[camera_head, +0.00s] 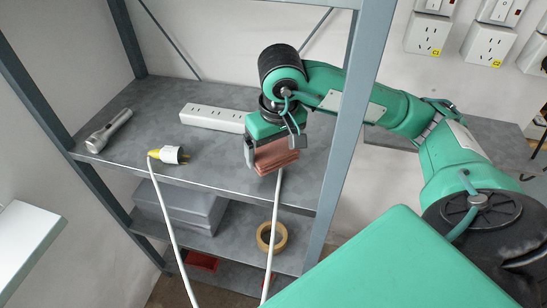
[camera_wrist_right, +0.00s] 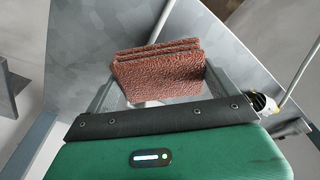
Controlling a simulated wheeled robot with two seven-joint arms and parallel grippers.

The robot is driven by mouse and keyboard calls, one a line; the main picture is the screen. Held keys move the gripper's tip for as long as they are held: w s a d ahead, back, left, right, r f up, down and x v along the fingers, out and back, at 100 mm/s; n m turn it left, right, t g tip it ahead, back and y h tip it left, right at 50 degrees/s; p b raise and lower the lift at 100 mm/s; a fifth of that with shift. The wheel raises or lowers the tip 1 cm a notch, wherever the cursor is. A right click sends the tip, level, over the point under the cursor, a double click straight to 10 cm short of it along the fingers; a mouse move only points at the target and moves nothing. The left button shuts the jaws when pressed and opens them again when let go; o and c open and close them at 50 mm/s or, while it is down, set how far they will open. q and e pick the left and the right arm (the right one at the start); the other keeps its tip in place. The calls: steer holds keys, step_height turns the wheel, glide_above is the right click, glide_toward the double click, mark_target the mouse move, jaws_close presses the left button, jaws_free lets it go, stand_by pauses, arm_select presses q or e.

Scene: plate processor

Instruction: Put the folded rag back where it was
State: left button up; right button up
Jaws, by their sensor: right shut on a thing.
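The folded rag (camera_head: 278,156) is reddish brown, a thick stack of layers. My right gripper (camera_head: 263,158) is shut on it near the front edge of the grey top shelf (camera_head: 215,166). In the right wrist view the folded rag (camera_wrist_right: 158,75) sits between the two fingers, with its folded layers facing up in the picture. Whether the rag touches the shelf cannot be told for sure. My left gripper is not in view.
On the top shelf are a flashlight (camera_head: 108,130), a white power strip (camera_head: 212,118) and a yellow-and-white plug (camera_head: 170,155). White cables hang over the front edge. A grey post (camera_head: 352,135) stands right of the gripper. A grey box (camera_head: 183,207) and tape roll (camera_head: 272,237) lie below.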

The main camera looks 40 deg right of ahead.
mark_target(275, 151)
step_height(275, 151, down, 3)
steer(key=shift+f, duration=0.35)
steer(key=o, duration=0.6)
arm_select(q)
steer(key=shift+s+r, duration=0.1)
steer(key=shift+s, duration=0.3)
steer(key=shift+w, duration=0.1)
arm_select(e)
steer(key=shift+r, duration=0.55)
steer(key=r, duration=0.5)
steer(key=shift+s+r, duration=0.35)
steer(key=shift+s, duration=0.05)
steer(key=r, duration=0.3)
steer(key=shift+s+r, duration=0.15)
steer(key=shift+s, duration=0.05)
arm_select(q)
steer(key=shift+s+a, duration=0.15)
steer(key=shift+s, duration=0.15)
arm_select(e)
steer(key=shift+s+r, duration=0.15)
steer(key=shift+r, duration=0.8)
